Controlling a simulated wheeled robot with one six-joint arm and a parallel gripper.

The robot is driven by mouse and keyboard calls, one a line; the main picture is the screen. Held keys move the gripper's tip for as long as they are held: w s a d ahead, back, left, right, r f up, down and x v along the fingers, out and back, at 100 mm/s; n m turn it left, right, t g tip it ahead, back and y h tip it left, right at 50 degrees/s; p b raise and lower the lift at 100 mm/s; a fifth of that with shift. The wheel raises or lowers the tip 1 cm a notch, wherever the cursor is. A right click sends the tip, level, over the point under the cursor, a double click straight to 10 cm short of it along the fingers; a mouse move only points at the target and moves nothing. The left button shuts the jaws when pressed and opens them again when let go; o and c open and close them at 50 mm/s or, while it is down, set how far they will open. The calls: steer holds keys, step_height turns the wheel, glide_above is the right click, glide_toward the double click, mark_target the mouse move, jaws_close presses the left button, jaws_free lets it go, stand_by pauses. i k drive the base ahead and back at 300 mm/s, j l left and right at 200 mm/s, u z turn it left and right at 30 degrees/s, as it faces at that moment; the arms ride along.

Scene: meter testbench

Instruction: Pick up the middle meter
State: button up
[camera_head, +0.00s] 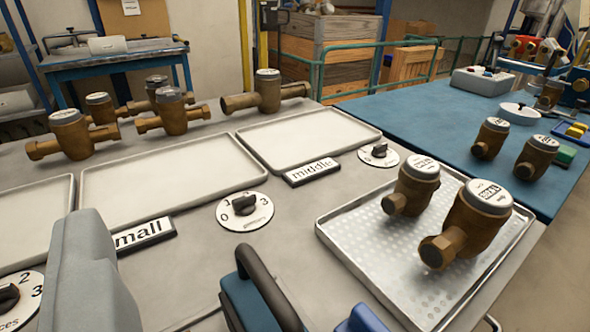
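The "middle" label (312,171) stands at the front of an empty pale tray (300,158). Several brass meters with grey caps stand on the bench. One long-bodied meter (267,93) is at the back behind the "middle" tray. Another meter (172,111) stands left of it, behind the "small" tray. Two shorter meters, a rear one (415,187) and a front one (470,224), stand upright on a perforated metal tray (350,235) at right. Which is the middle meter is not marked on any meter. Grey, blue and black parts fill the lower edge; I cannot make out my gripper's fingertips.
The "small" label (146,235) lies before another empty tray (178,182). A blue table (420,128) at right holds more meters and a grey box (482,82). Green railings and wooden crates (325,42) stand behind.

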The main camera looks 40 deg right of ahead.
mark_target(481, 208)
steer(key=l+z, duration=0.2)
steer(key=z, duration=0.15)
steer(key=l+z, duration=0.45)
steer(key=z, duration=0.2)
steer(key=k, duration=0.05)
